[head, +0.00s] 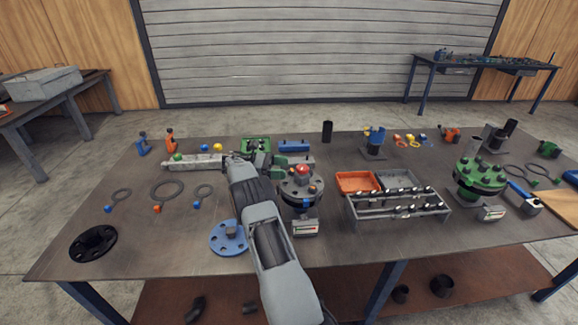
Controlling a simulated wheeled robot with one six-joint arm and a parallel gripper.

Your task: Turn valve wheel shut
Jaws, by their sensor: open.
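A grey flanged pipe piece (300,190) with bolts around its rim stands near the middle of the table. A small red part (302,170) shows on top of it; it looks like the valve wheel, but it is too small to be sure. My arm reaches up from the bottom, left of the flange. My gripper (278,165) is at the arm's far end, just left of and close to the red part. Its jaws are open. The fingertips blend with green parts behind, so I cannot tell whether they touch the red part.
A green bolted flange (480,178) stands at the right. A rack with bolts (400,205) and an orange tray (357,182) lie right of centre. A blue flange (228,238) lies left of my arm, a black flange (93,243) at the front left. The front left table is mostly clear.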

